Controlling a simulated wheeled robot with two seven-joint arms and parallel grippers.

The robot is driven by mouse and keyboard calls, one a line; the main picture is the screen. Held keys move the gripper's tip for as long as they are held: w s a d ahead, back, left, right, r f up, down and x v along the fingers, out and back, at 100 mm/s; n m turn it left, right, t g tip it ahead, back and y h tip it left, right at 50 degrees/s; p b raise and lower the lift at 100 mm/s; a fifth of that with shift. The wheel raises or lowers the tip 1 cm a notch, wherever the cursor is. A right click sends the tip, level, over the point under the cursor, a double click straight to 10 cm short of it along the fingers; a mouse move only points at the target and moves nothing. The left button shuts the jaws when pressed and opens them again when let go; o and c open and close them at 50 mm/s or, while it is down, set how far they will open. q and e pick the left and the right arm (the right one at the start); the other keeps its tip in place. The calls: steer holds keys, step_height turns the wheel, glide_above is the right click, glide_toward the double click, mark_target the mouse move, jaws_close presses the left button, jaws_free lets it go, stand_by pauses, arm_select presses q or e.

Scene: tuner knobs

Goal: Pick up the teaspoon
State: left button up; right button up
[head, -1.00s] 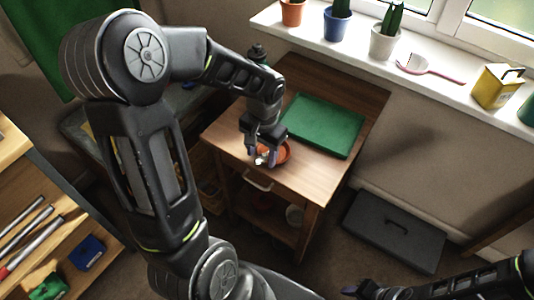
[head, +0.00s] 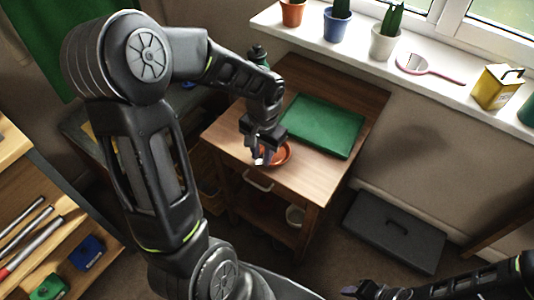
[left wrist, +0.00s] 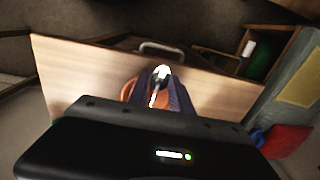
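The teaspoon (left wrist: 161,73) shows as a small shiny, pale shape between my left fingertips in the left wrist view. In the head view only a whitish bit of it (head: 258,161) shows at the fingertips. My left gripper (head: 263,157) points down at the front of the small wooden table, over an orange-brown saucer (head: 283,154). Its fingers look closed on the teaspoon, and they hide part of it and of the saucer. Whether the teaspoon is clear of the saucer I cannot tell. My right gripper (head: 349,291) is at the bottom edge, its fingers unclear.
A green board (head: 325,125) lies on the wooden table (head: 315,180), right behind the saucer. A dark bottle (head: 259,55) stands behind my left forearm. A windowsill (head: 330,44) with pots and a hand mirror runs along the back.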

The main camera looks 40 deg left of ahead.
arm_select(q)
jaws_close()
step_height(320, 180, up, 10)
steer(key=p, duration=0.1)
stand_by(0.6)
stand_by(0.4)
